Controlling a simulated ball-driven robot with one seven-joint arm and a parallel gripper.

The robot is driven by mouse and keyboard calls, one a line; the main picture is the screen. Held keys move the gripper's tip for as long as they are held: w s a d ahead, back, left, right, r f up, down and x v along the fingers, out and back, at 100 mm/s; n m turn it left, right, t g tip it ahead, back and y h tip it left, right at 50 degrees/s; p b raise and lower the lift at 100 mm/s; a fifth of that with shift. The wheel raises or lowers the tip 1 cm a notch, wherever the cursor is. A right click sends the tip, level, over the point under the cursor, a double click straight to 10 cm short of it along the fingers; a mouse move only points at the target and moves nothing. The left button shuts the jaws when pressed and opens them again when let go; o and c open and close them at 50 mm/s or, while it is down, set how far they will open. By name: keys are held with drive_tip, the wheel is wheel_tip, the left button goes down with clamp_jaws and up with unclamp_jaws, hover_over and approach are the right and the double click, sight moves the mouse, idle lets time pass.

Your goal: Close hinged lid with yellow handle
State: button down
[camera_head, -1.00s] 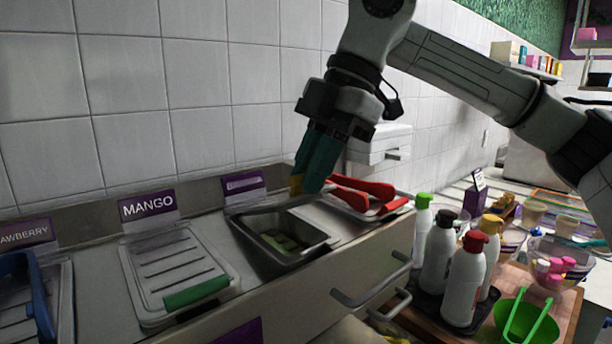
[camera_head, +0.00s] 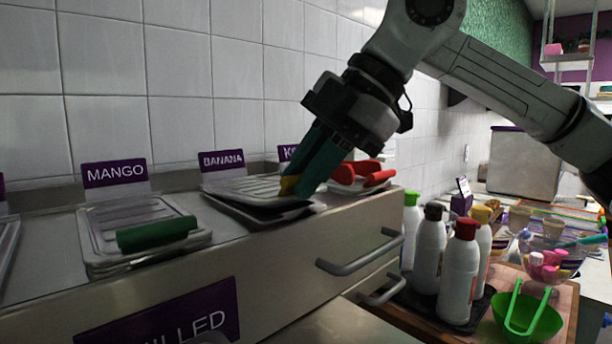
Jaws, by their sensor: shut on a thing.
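The hinged metal lid (camera_head: 250,187) of the banana compartment lies low over its pan, tilted, with a dark gap along its front edge. My gripper (camera_head: 291,187) is at the lid's front right, with teal fingers shut on the yellow handle (camera_head: 288,184). Most of the handle is hidden by the fingers. The rim of the pan (camera_head: 262,219) shows under the lid, and its contents are hidden.
The mango lid with a green handle (camera_head: 157,234) is shut at left. A red-handled lid (camera_head: 361,173) is at right. Drawer handles (camera_head: 357,253) stick out of the counter front. Several bottles (camera_head: 460,271) and a green bowl (camera_head: 528,315) stand at lower right.

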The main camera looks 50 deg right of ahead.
drive_tip(key=c, duration=1.1)
unclamp_jaws()
drive_tip(key=v, duration=1)
drive_tip(key=shift+s+d+r+p, duration=0.1)
drive_tip(key=shift+s+r+p, duration=0.1)
drive_tip(key=shift+r+p, duration=0.15)
drive_tip(key=shift+f, duration=0.1)
